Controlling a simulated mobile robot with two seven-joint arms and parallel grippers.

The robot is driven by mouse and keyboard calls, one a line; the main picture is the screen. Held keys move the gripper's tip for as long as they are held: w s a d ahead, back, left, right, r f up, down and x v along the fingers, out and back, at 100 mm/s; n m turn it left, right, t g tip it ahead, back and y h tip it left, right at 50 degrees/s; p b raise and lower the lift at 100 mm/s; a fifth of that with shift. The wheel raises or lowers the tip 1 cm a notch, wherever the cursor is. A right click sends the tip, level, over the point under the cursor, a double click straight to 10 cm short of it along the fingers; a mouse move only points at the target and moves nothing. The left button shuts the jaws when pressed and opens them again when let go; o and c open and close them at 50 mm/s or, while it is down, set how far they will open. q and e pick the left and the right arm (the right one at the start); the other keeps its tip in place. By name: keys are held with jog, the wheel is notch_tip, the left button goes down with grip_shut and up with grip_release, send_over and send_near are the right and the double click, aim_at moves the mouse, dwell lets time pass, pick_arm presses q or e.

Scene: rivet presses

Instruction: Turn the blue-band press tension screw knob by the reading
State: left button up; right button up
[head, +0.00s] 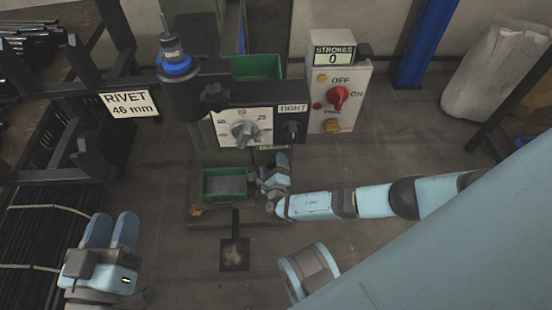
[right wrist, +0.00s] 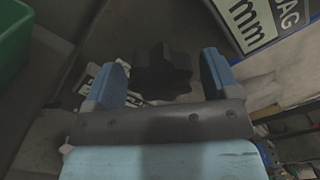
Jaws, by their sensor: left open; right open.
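The press with the blue band (head: 178,66) stands at the upper middle of the head view. Its white dial plate (head: 226,122) carries a grey knob (head: 245,132); its numbers are too small to read surely. A small black knob (head: 292,130) sits beneath the TIGHT label. My right gripper (head: 280,164) is just below this plate. In the right wrist view a dark star-shaped knob (right wrist: 163,70) shows between its open fingers (right wrist: 162,80), apparently untouched. I cannot tell whether the two dark knobs are the same. My left gripper (head: 112,230) is open and empty at lower left.
A RIVET 46 mm sign (head: 128,104) hangs left of the press. A grey control box (head: 338,115) with a red switch and a STROKES display (head: 334,56) reading 0 stands right. A green bin (head: 225,184) sits below the dial.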

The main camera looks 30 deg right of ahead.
jog(key=shift+w, duration=0.15)
jog(key=c, duration=0.9)
